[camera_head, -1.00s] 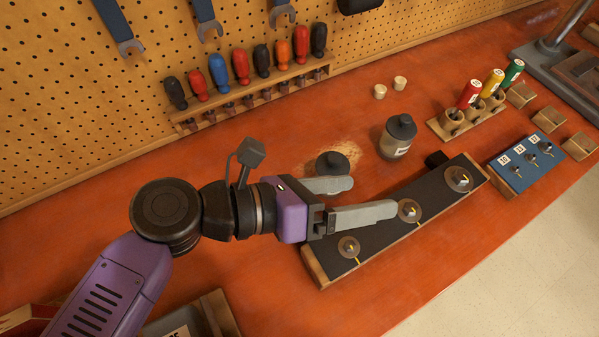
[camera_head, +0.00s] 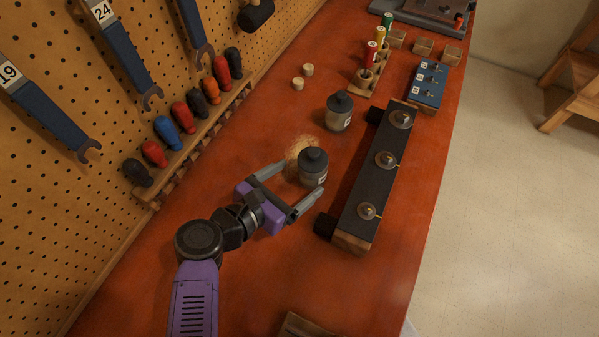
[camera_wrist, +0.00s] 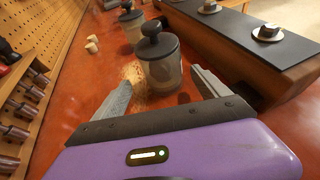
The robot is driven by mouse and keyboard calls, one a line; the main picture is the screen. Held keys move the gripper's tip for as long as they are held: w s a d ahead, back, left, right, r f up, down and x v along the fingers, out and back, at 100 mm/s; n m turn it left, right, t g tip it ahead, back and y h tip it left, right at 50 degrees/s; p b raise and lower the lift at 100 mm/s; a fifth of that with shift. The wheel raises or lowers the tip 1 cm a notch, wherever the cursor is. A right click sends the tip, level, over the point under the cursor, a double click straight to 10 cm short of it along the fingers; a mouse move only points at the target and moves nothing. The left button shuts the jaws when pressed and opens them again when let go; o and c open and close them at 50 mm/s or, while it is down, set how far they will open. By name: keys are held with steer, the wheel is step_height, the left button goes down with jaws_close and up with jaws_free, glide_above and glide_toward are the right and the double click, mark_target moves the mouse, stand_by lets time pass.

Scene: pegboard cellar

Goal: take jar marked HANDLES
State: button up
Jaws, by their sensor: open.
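Two grey jars with dark knobbed lids stand upright on the red bench. The nearer jar (camera_head: 314,168) is just ahead of my gripper (camera_head: 300,180); the farther jar (camera_head: 339,112) stands beyond it. Each shows part of a pale label, but I cannot read which is marked HANDLES. My gripper is open and empty, its fingers pointing toward the nearer jar. In the wrist view the nearer jar (camera_wrist: 161,72) stands just beyond and between the fingertips (camera_wrist: 160,84), and the farther jar (camera_wrist: 130,27) is behind it to the left. I cannot tell whether a finger touches the nearer jar.
A long dark board with several knobs (camera_head: 375,172) lies close to the right of the jars. Two small pale pegs (camera_head: 303,77) stand farther back left. A screwdriver rack (camera_head: 200,137) lines the pegboard at left. Sawdust (camera_head: 297,150) lies beside the nearer jar.

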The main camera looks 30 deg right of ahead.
mark_target(304, 177)
steer(key=p+x, duration=0.1)
steer(key=x, duration=0.1)
steer(key=p+x, duration=0.2)
steer(key=x, duration=0.1)
steer(key=shift+s+d+f, duration=0.1)
steer(key=shift+s+d, duration=0.05)
steer(key=shift+d, duration=0.25)
steer(key=shift+d+f, duration=0.1)
steer(key=shift+f, duration=0.15)
steer(key=shift+r, duration=0.1)
jaws_close()
